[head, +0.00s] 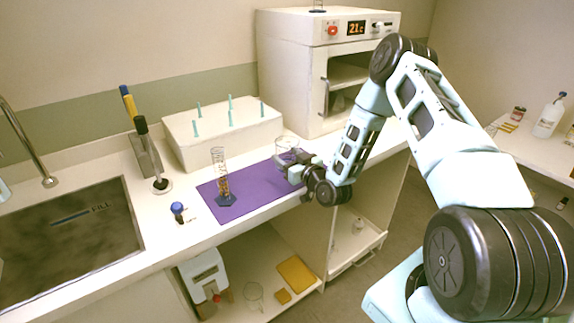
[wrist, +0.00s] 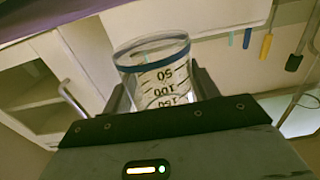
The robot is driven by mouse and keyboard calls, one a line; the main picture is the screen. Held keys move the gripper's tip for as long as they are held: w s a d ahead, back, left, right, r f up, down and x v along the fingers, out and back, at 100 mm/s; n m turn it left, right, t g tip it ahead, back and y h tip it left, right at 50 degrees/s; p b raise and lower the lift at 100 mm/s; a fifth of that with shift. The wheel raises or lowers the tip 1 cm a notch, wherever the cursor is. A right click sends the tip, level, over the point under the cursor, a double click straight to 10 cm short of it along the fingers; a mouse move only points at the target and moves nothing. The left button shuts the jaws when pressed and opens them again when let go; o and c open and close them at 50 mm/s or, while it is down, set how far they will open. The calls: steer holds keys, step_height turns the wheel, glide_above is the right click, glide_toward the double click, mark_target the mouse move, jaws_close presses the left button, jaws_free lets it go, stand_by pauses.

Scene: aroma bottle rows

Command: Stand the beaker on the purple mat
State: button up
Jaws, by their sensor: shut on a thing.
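The clear beaker (head: 286,143) is in my gripper (head: 284,166), over or near the back right part of the purple mat (head: 252,199). In the wrist view the beaker (wrist: 158,62), with a blue rim and dark volume marks, sits between the two fingers (wrist: 160,92). My gripper is shut on it. The gripper hides the beaker's lower part in the head view, so I cannot tell whether its base touches the mat.
A graduated cylinder (head: 220,172) stands on the mat's left part. A white peg rack (head: 222,136) is behind, and an oven (head: 290,70) stands at the back right. A blue-topped item (head: 178,208) and the sink (head: 70,235) lie left. The mat's middle is clear.

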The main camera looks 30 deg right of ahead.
steer(key=shift+f+p, duration=0.3)
steer(key=shift+f, duration=1.4)
steer(key=shift+f, duration=0.1)
steer(key=o, duration=1.1)
